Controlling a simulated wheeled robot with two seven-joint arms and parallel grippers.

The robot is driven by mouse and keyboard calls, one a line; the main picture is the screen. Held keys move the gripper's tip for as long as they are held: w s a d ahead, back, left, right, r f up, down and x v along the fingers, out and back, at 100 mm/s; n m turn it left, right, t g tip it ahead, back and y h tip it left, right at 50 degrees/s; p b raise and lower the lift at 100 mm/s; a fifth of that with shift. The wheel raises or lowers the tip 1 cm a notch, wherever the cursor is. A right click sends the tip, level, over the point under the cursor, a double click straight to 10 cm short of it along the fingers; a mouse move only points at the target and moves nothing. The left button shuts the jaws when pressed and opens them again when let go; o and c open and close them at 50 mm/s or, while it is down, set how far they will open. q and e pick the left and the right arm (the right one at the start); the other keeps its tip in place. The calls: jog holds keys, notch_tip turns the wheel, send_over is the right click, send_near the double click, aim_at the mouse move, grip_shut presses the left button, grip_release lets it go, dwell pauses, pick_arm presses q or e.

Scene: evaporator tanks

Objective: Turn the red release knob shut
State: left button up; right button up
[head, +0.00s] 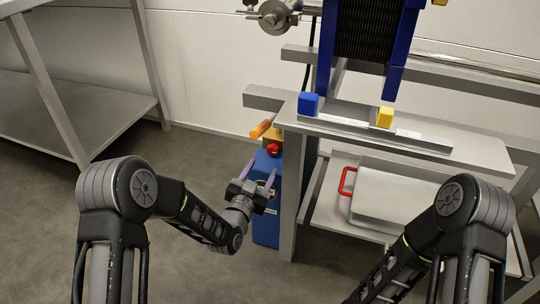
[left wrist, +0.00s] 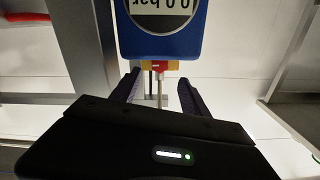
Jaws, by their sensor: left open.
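The red release knob (head: 273,149) is a small round knob at the top of a blue unit (head: 266,225) beside the bench leg. My left gripper (head: 260,173) is open, with its fingers pointing up towards the knob from just in front and below. In the left wrist view, the blue unit's gauge (left wrist: 161,12) reads 0.0 bar upside down. A red and yellow part (left wrist: 158,65) and a thin grey stem show beyond and between the open fingers (left wrist: 158,90). I cannot tell whether the fingers touch anything. My right gripper is outside the frames.
An orange handle (head: 261,128) and a yellow part (head: 271,135) stick out just above the knob. The grey bench (head: 470,152) carries a blue block (head: 308,104) and a yellow block (head: 385,117). A metal case with a red handle (head: 347,181) lies below. The floor at left is clear.

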aim_at(272, 152)
pick_arm(q)
jog(key=b+x, duration=0.2)
jog(key=x, duration=0.5)
jog(key=shift+f+b, duration=0.15)
jog(key=shift+b, duration=0.2)
jog(key=shift+w+d, duration=0.15)
jog(key=shift+w, duration=0.2)
jog(key=shift+c, duration=0.4)
grip_shut()
